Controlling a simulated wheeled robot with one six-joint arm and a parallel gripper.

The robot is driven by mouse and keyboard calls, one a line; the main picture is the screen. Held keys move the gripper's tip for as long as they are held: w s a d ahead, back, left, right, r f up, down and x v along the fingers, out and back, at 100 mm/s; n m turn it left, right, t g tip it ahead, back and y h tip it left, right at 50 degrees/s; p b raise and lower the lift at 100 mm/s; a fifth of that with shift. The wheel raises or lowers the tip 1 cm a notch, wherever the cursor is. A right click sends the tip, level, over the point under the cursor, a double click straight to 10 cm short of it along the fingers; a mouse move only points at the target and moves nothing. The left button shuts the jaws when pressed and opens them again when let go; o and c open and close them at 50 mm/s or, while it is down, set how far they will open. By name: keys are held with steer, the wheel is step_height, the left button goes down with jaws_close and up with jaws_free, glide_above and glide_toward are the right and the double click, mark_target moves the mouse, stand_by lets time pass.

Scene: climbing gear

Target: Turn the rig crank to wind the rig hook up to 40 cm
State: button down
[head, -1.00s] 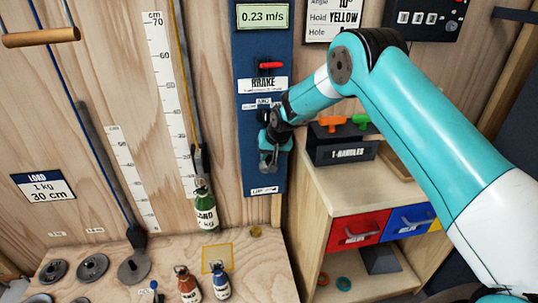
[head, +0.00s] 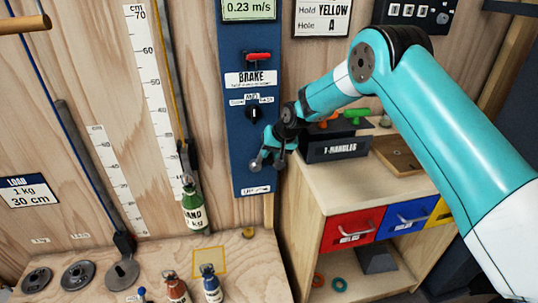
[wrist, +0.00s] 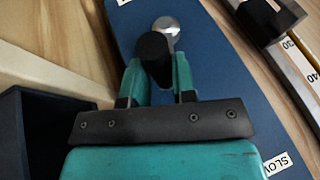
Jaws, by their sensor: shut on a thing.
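The rig crank (head: 256,165) is on the lower part of the blue panel (head: 243,135). Its black handle (wrist: 154,52) and a round silver part (wrist: 168,28) show in the wrist view. My gripper (head: 270,155) is shut on the handle, one finger on each side; it also shows in the wrist view (wrist: 160,75). The black rig hook (head: 183,155) hangs beside the cm scale (head: 158,105) with a green sand bottle (head: 194,210) under it. In the wrist view the hook block (wrist: 268,18) is near the 30 mark, on the side away from 40. Its exact height is unclear.
A red brake lever (head: 258,57) and a black selector knob (head: 254,114) sit above the crank. A cabinet with a T-handle box (head: 335,146) stands close on the right. Small bottles (head: 211,288) and weight discs (head: 78,275) stand on the lower bench.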

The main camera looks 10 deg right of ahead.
steer(key=shift+d+f+b, duration=0.35)
steer(key=shift+d+f, duration=0.2)
steer(key=shift+d, duration=0.2)
steer(key=shift+d+f+b, duration=0.35)
steer(key=shift+d+f, duration=0.15)
steer(key=shift+d, duration=0.2)
steer(key=shift+s, duration=0.1)
steer(key=c, duration=0.9)
jaws_free()
steer(key=shift+r, duration=0.1)
steer(key=shift+a, duration=0.1)
step_height(320, 180, up, 20)
steer(key=shift+b, duration=0.6)
steer(key=shift+c, duration=0.2)
